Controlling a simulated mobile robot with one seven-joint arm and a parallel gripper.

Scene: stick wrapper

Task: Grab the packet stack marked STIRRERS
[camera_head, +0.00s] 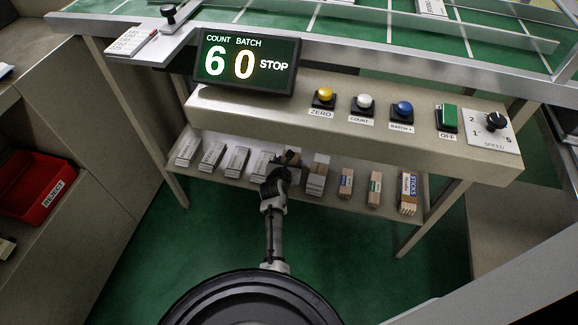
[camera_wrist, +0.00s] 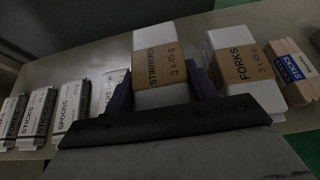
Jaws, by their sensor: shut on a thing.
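The packet stack marked STIRRERS (camera_wrist: 160,68) is white with a brown paper band reading "STIRRERS 3 x 45 g". It stands in the middle of the wrist view, between the fingers of my gripper (camera_wrist: 163,92). The gripper is shut on it, with a dark finger at each side. In the head view my gripper (camera_head: 288,158) reaches the lower shelf and hides most of this stack. I cannot tell whether the stack still touches the shelf.
A FORKS stack (camera_wrist: 240,65) stands close on the right, with bundles of wooden sticks (camera_wrist: 290,62) beyond. White SPOONS (camera_wrist: 68,108) and STICKS (camera_wrist: 36,112) packets lie to the left. The control panel ledge (camera_head: 350,125) overhangs the shelf (camera_head: 335,193).

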